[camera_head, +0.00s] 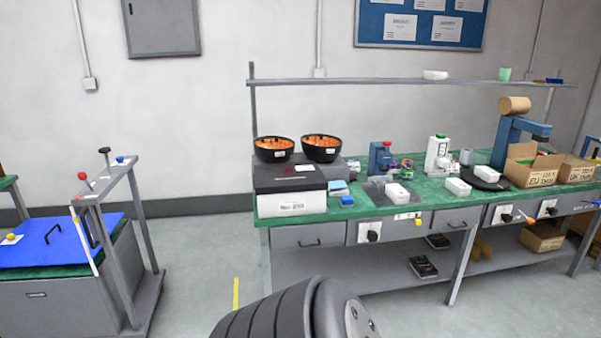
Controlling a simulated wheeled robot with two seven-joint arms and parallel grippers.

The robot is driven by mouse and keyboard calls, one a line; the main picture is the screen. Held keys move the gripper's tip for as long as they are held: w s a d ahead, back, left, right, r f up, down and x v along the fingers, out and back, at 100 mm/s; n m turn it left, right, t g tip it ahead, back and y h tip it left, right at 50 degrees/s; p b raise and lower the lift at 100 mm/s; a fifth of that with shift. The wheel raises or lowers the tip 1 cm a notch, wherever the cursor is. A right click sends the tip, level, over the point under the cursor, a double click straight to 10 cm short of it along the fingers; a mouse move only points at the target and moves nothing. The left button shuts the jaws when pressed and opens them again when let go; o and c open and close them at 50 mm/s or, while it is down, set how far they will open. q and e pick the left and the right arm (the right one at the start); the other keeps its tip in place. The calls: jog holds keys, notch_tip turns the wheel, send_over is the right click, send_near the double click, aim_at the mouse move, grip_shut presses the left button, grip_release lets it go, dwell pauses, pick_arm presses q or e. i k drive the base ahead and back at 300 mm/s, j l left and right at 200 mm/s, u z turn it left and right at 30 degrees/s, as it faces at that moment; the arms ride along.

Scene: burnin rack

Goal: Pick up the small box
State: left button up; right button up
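Two small white boxes lie on the green-topped workbench (350,211). One white box (398,195) is on a dark mat near the middle of the bench, and another white box (457,187) is to its right. I cannot tell which one is the small box of the task. A larger white labelled box (290,204) sits at the left end of the bench. Neither of my grippers shows in the head view. Only a dark rounded part of my own body rises at the bottom middle, apart from the bench.
Two black bowls (273,157) of orange pieces stand on a grey case at the bench's left. Open cardboard boxes (533,176) and a blue machine (508,135) are at the right. A shelf (400,81) spans above. A blue-topped station (50,240) stands left; floor between is clear.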

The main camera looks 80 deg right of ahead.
aim_at(456, 186)
jog(key=z, duration=3.95)
jog(key=i+j+z, duration=0.2)
jog(key=z, duration=0.2)
jog(key=i+j+z, duration=0.15)
jog(key=z, duration=0.2)
jog(key=i+j+z, duration=0.1)
jog(key=j+z, duration=0.3)
jog(key=l, duration=0.1)
